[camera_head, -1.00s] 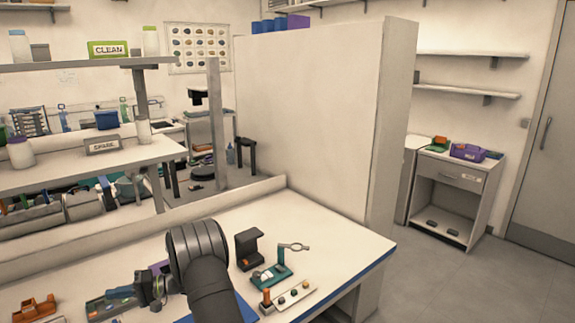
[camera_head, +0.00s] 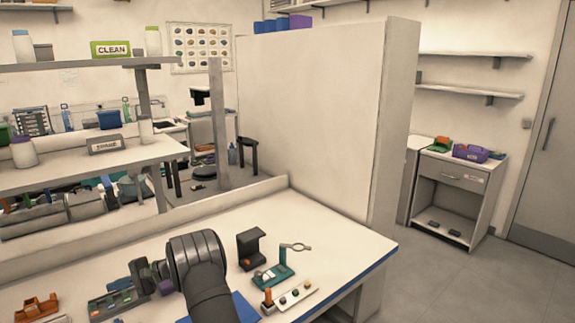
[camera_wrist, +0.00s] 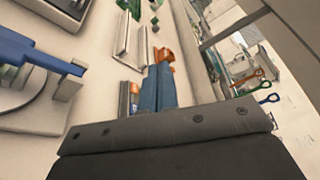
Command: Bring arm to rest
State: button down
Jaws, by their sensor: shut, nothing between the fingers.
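My arm, dark grey and bent, rises from the bottom middle of the head view over the white bench (camera_head: 335,240). The wrist end points left, and its gripper is partly hidden behind the thick dark joint. In the wrist view my gripper (camera_wrist: 164,58) shows as two blue-grey fingers with orange tips. The fingers lie side by side, shut, with nothing seen between them.
A black stand (camera_head: 251,249), a teal stand with a ring (camera_head: 274,275) and a white strip with knobs (camera_head: 290,295) stand right of my arm. A grey tray (camera_head: 112,302) and an orange holder (camera_head: 37,308) lie left. A tall partition (camera_head: 315,120) stands behind.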

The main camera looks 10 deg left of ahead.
jog(key=shift+w+a+f, duration=0.85)
jog(key=shift+w+a, duration=0.15)
jog(key=shift+a, duration=0.05)
